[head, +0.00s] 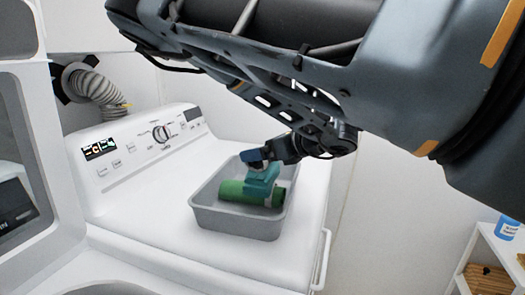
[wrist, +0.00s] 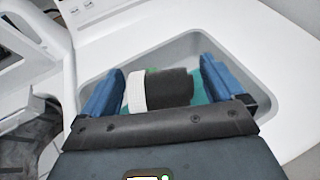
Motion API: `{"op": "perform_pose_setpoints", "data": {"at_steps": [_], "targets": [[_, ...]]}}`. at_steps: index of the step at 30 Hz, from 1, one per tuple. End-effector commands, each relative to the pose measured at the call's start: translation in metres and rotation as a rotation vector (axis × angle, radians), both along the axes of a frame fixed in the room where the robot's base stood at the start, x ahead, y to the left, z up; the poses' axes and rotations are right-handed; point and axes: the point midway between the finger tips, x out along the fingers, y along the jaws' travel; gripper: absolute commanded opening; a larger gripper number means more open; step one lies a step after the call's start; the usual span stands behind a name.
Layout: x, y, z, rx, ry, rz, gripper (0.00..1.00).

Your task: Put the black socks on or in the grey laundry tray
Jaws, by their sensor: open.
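The grey laundry tray (head: 236,226) sits on top of a white appliance in the head view; its rim also shows in the wrist view (wrist: 183,47). The black socks (wrist: 178,88), a dark roll with a white band at one end, show between my gripper's fingers in the wrist view. My gripper (wrist: 162,72) is open, with a blue finger apart on each side of the roll. In the head view my gripper (head: 262,158) is over the tray, and the socks are mostly hidden there. Whether they touch the items below is unclear.
A green roll (head: 240,192) and a teal item (head: 264,179) are in the tray. The appliance's control panel (head: 150,138) rises behind at the left. The appliance top in front of the tray is clear. A white shelf (head: 497,245) stands at the far right.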

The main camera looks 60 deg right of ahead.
Motion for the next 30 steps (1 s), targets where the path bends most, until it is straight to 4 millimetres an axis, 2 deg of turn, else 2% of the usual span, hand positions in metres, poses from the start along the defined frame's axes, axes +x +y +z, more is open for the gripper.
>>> {"op": "perform_pose_setpoints", "data": {"at_steps": [12, 15, 22, 30], "targets": [[-0.078, 0.013, 0.028, -0.001, 0.004, -0.008, 0.95], [-0.092, 0.016, 0.037, 0.000, -0.001, -0.007, 0.95], [-0.106, 0.019, 0.043, 0.000, 0.000, -0.004, 0.95], [-0.108, 0.020, 0.044, 0.001, 0.002, -0.002, 0.95]]}}
